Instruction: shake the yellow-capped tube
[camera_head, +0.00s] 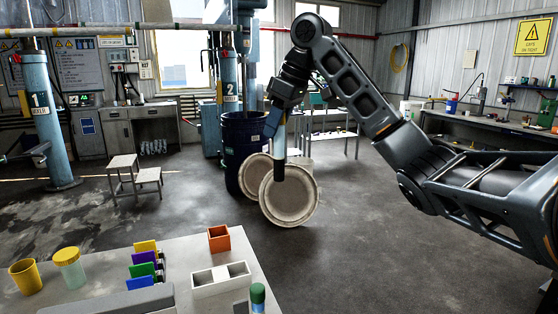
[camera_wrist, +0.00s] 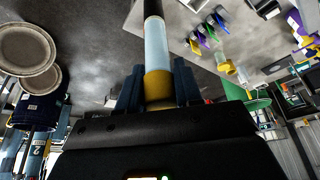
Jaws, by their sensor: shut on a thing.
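The yellow-capped tube hangs from my gripper (camera_wrist: 157,88), which is shut around its yellow cap. In the wrist view, the tube (camera_wrist: 156,45) has a pale blue-grey body and a black far end. In the head view, my gripper (camera_head: 275,122) points down in mid-air, and the tube (camera_head: 281,142) hangs roughly upright below it, its dark end lowest. The cap is mostly hidden by the fingers in the head view. The tube appears clear of other things.
The near table (camera_head: 110,258) holds a yellow cup (camera_head: 26,277), a yellow-lidded jar (camera_head: 70,269), coloured plates, an orange box (camera_head: 219,239), a white divided box (camera_head: 220,278) and a green-capped tube (camera_head: 257,296). Round lids (camera_head: 290,198) and a dark blue barrel (camera_head: 243,150) stand behind the tube.

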